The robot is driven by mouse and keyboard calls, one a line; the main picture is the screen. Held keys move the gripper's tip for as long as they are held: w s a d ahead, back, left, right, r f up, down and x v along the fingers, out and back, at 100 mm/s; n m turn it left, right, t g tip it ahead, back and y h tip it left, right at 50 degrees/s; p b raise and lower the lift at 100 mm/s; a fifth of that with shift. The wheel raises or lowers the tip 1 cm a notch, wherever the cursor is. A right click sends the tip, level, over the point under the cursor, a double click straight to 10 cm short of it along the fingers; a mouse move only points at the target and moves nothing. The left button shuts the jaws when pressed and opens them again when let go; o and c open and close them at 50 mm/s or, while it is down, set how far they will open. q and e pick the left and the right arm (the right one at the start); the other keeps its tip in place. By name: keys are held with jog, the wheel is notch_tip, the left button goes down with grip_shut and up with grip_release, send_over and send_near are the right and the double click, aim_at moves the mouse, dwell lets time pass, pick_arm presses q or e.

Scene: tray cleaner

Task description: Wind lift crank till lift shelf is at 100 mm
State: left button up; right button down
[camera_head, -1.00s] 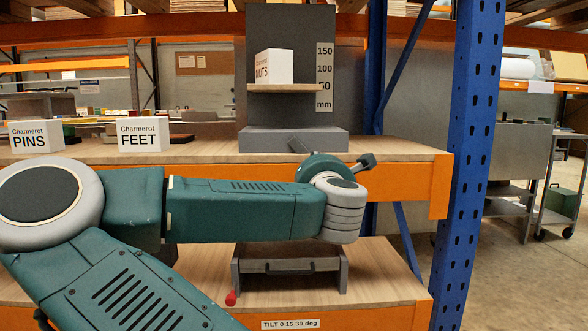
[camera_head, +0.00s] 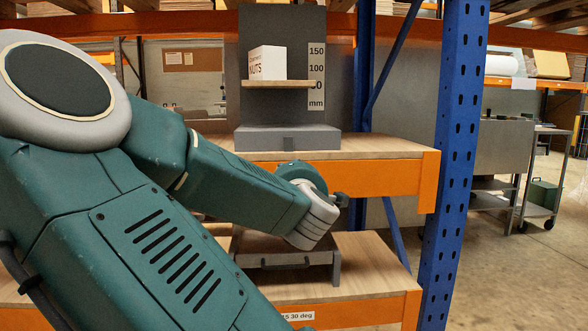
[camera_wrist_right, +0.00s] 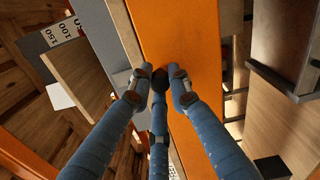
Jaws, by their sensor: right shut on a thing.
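The lift stands on the upper bench, with a grey back panel (camera_head: 281,28) and a grey base (camera_head: 286,139). Its wooden shelf (camera_head: 277,84) carries a white nuts box (camera_head: 267,63). The scale (camera_head: 316,76) reads 150, 100 and a partly covered 50; the shelf is level with about the 50 mark, below 100. In the right wrist view, my right gripper (camera_wrist_right: 161,82) has its blue fingers closed around a dark crank knob (camera_wrist_right: 159,76) in front of the orange beam. In the head view my arm hides the fingertips. My left gripper is not in view.
An orange beam (camera_head: 385,178) runs along the bench front just behind my wrist. A blue upright (camera_head: 458,130) stands to the right. Below is a grey tilt tray (camera_head: 290,262) on the lower shelf. Open floor lies at the far right.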

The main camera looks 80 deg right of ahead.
jog(key=shift+w, duration=0.15)
dwell(0.4)
jog(key=c, duration=1.6)
grip_release()
